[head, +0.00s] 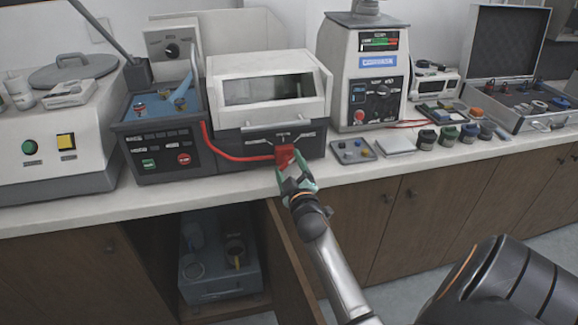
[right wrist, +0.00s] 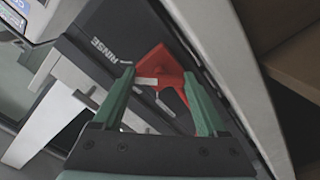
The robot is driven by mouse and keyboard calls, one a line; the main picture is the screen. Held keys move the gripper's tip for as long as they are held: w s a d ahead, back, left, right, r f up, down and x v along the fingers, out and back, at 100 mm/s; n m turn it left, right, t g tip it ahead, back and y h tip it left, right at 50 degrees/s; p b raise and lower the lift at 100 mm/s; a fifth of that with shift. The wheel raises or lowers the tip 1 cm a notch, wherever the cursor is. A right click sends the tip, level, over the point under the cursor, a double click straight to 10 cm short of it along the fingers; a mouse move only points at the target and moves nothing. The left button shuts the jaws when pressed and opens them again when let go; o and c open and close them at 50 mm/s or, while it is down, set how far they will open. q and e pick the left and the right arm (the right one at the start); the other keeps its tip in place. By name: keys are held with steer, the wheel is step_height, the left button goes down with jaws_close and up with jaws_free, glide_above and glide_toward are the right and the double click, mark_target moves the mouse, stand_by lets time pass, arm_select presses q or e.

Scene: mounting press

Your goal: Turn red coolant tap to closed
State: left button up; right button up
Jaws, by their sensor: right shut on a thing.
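The red coolant tap (head: 285,154) is on the dark lower front of the white-hooded machine (head: 268,78), at the end of a red hose (head: 232,157). My right gripper (head: 291,172) has green fingers and reaches the tap from the front. In the right wrist view the red tap (right wrist: 164,72) lies between the fingertips of my right gripper (right wrist: 160,88), which is shut on it. A RINSE label shows beside the tap, with a pale pointer-like piece near its tip. The fingers partly cover the tap. My left gripper is not in view.
A small tray (head: 353,151) and a white pad (head: 395,145) lie just right of the tap on the counter. Dark jars (head: 427,139) stand farther right. Below, a cabinet door (head: 290,262) hangs open near my right arm, with a grey crate (head: 222,283) inside.

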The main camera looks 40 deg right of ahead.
steer(key=c, duration=0.7)
steer(key=shift+n, duration=0.4)
steer(key=n, duration=0.2)
steer(key=shift+r+n+p, duration=0.1)
steer(key=shift+n+p, duration=0.2)
steer(key=n, duration=0.6)
steer(key=shift+p, duration=0.4)
steer(key=n, duration=0.4)
steer(key=shift+r+p, duration=0.1)
steer(key=shift+p, duration=0.2)
steer(key=shift+n+p, duration=0.5)
steer(key=shift+n, duration=1.7)
